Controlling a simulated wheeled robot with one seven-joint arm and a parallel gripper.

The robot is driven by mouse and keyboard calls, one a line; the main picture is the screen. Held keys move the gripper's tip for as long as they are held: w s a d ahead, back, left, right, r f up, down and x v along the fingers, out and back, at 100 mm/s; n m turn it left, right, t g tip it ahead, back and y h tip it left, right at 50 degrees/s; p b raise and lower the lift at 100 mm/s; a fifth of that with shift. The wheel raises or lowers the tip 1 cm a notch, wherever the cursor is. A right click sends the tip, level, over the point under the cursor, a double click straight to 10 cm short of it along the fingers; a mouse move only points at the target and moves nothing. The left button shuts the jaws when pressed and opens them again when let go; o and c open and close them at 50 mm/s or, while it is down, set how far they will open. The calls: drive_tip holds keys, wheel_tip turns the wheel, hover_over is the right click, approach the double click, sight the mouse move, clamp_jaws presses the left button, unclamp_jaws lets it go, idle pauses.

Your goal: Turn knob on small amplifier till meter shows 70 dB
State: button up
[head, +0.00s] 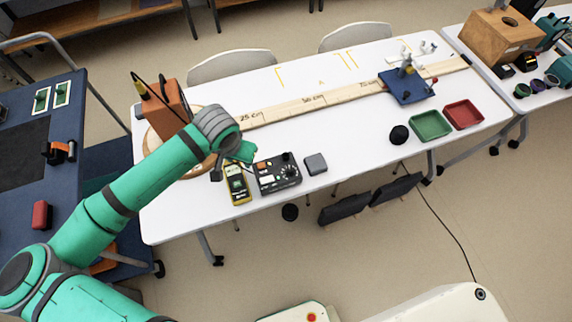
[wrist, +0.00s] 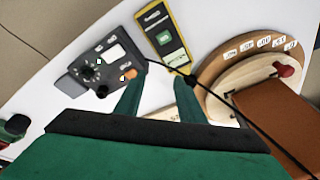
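The small amplifier (head: 278,175) is a dark box with knobs and a pale panel, near the table's front edge. In the wrist view the amplifier (wrist: 108,62) lies upper left, with a black knob (wrist: 88,73) on its top face. The yellow meter (head: 238,186) lies just left of it in the head view; in the wrist view the meter (wrist: 165,38) has a lit green screen, its reading too small to read. My gripper (wrist: 158,94) is open and empty, fingers apart, above the table. In the head view my gripper (head: 240,153) is behind the meter, apart from the knob.
A brown speaker box (head: 168,108) stands on a round wooden turntable (wrist: 222,62) with angle marks, close to my gripper. A dark cable crosses the wrist view. A small grey box (head: 316,163) is right of the amplifier. A marked wooden rail (head: 300,103) runs behind.

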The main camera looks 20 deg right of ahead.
sight(290, 169)
drive_tip(key=s+d+r+m+g+y, duration=0.1)
drive_tip(key=s+d+r, duration=0.15)
drive_tip(key=d, duration=0.45)
drive_tip(key=s+d+r+m+g, duration=0.1)
drive_tip(key=s+d+r+g, duration=0.1)
drive_tip(key=d+r, duration=0.35)
drive_tip(key=f, duration=0.4)
drive_tip(key=d+f, duration=0.1)
drive_tip(key=f, duration=0.7)
drive_tip(key=shift+s+d+f, duration=0.15)
drive_tip(key=shift+d+f, duration=0.15)
drive_tip(key=shift+d, duration=0.05)
clamp_jaws()
drive_tip(key=shift+m, duration=0.3)
